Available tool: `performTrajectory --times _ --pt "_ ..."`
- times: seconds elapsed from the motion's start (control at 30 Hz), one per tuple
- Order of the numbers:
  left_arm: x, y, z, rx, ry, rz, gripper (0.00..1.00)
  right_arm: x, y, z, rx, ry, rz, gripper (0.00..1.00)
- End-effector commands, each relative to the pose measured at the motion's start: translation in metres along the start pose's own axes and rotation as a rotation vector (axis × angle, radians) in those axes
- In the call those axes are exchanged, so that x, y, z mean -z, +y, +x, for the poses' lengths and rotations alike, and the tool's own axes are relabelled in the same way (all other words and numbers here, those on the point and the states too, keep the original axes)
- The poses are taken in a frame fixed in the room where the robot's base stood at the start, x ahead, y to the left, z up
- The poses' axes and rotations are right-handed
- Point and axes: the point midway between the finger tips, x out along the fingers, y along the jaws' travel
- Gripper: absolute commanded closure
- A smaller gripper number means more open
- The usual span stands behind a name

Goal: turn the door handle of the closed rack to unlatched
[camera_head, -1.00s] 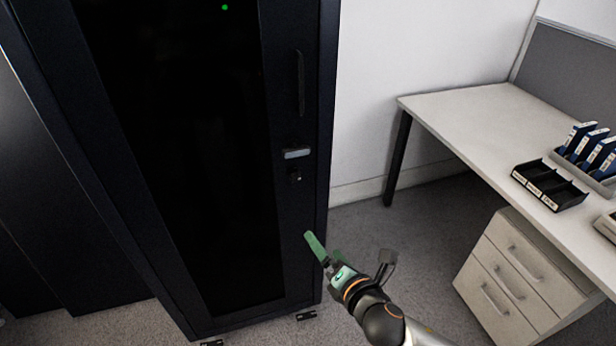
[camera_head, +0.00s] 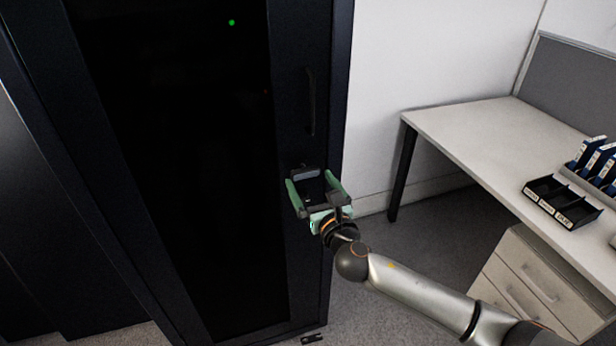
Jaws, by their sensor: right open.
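The closed rack (camera_head: 185,150) is a tall dark cabinet with a black door panel on the left. A long vertical door handle (camera_head: 310,100) is on the door's right frame. A small grey latch piece (camera_head: 306,172) sits below it, partly between the fingers of my right gripper (camera_head: 311,183). The gripper has green fingers, is open and reaches up to the door's front; I cannot tell whether it touches. The keyhole part below the latch is hidden by the gripper. My left gripper is not in view.
A white desk (camera_head: 480,130) stands at the right, with a black divided tray (camera_head: 562,203) and blue binders (camera_head: 590,155) on it. A drawer unit (camera_head: 535,280) is under the desk. A small dark bracket (camera_head: 312,338) lies on the floor at the rack's foot.

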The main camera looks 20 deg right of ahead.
Motion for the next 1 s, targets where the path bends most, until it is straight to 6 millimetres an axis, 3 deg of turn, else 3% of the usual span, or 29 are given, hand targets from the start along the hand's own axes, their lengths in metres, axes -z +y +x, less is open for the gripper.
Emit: performTrajectory --times 0.2,0.57,1.0 --pt "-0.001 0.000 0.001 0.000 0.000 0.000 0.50 0.000 0.000 0.022 0.001 0.001 0.002 0.00" --pt "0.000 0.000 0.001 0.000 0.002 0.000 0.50 0.000 0.000 0.026 -0.001 0.001 0.002 0.00" --pt "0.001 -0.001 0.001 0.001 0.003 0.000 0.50 0.000 0.000 0.026 0.000 0.001 0.002 0.47"
